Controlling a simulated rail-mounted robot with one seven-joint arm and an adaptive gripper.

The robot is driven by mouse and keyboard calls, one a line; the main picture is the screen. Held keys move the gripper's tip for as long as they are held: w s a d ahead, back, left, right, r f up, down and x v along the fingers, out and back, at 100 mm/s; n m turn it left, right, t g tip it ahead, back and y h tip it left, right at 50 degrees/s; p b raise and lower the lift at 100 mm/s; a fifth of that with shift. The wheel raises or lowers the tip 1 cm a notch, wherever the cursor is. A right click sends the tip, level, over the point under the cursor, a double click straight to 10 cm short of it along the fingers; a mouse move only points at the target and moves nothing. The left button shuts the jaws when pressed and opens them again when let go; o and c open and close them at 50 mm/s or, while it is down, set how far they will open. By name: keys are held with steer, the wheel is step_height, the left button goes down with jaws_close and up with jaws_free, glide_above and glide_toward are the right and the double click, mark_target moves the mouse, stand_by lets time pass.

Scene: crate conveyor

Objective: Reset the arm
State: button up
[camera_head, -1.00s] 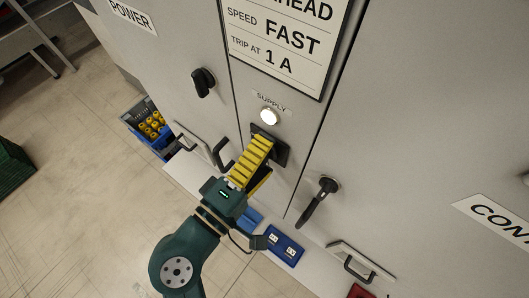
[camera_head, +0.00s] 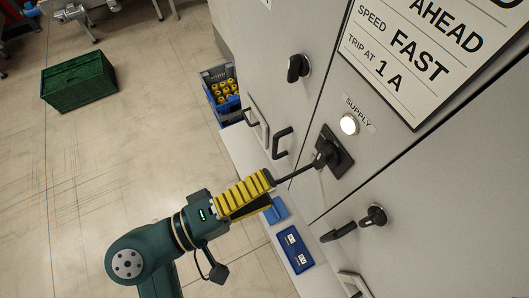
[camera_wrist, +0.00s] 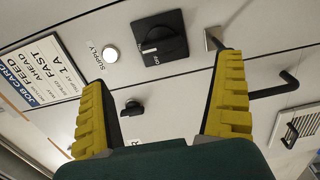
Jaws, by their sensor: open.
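My gripper (camera_head: 270,188) has yellow ribbed fingers and points at the grey cabinet front. In the wrist view its fingers (camera_wrist: 167,85) stand wide apart with nothing between them. Beyond the fingertips is a black rotary switch (camera_wrist: 160,40) on a square plate, with ON and OFF marks, beside a lit white SUPPLY lamp (camera_wrist: 110,54). In the head view the switch (camera_head: 330,155) is at the upper right of my gripper, and the lamp (camera_head: 349,124) is above it. A dark rod shows between fingertips and switch; contact cannot be told.
Cabinet handles (camera_head: 282,143) and a black knob (camera_head: 298,67) stick out nearby. A lower latch handle (camera_head: 373,215) is to the right. Blue trays (camera_head: 294,249) lie on a ledge below.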

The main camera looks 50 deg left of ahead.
mark_target(319, 164)
stand_by(0.8)
steer(key=w, duration=0.4)
steer(key=w+d, duration=0.1)
steer(key=w, duration=0.2)
steer(key=w+d, duration=0.1)
steer(key=w, duration=0.3)
steer(key=shift+w, duration=0.35)
steer(key=shift+r, duration=0.15)
steer(key=shift+n, duration=0.3)
steer(key=shift+f, duration=0.2)
